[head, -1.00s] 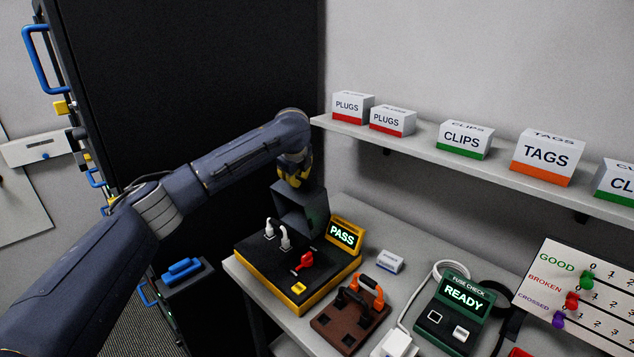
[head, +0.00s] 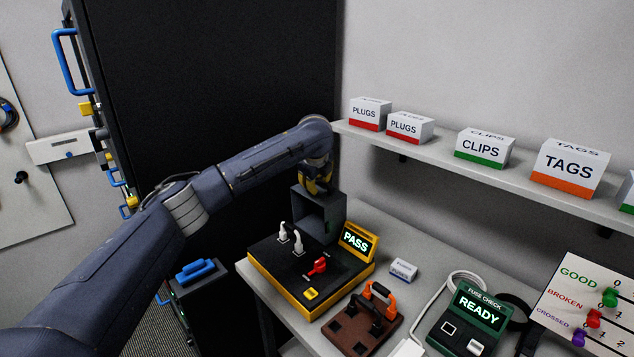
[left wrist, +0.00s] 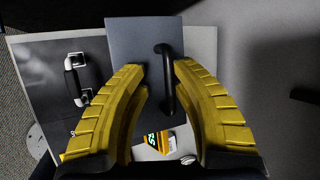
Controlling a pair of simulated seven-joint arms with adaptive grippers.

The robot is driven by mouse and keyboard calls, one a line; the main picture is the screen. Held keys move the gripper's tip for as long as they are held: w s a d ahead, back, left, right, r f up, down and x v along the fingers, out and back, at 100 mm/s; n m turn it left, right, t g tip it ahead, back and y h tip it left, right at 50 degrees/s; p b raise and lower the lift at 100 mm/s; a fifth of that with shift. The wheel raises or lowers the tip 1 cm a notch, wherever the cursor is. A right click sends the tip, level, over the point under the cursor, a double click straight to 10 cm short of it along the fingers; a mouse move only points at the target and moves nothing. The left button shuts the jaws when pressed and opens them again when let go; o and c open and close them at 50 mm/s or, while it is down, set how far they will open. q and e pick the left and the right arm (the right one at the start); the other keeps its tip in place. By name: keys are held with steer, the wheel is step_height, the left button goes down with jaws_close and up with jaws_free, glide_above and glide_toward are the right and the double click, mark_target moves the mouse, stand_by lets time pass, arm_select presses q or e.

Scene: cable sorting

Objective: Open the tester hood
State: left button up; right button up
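The tester (head: 285,265) is a black-topped yellow box on the bench, with a lit PASS display (head: 356,241). Its grey hood (head: 319,214) stands raised at the back, its hollow side facing the front. White plugs and a red switch (head: 317,267) are uncovered on top. My left gripper (head: 318,184) is just above and behind the hood. In the left wrist view, its yellow fingers (left wrist: 157,72) are spread on either side of the hood's black handle (left wrist: 166,80), with a gap on the left and the right finger close to the handle. My right gripper is out of view.
A brown block with orange and black handles (head: 362,320) and a green fuse checker (head: 467,318) reading READY stand right of the tester. A shelf (head: 430,155) with labelled boxes runs along the wall. A tall black cabinet (head: 210,90) stands behind my left arm.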

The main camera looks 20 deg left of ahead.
arm_select(q)
steer(key=shift+o, duration=0.4)
steer(key=shift+r, duration=0.15)
steer(key=shift+s+r, duration=0.25)
steer(key=shift+r, duration=0.25)
steer(key=v, duration=1)
steer(key=shift+s+r, duration=0.25)
steer(key=shift+s, duration=0.1)
steer(key=shift+d, duration=0.1)
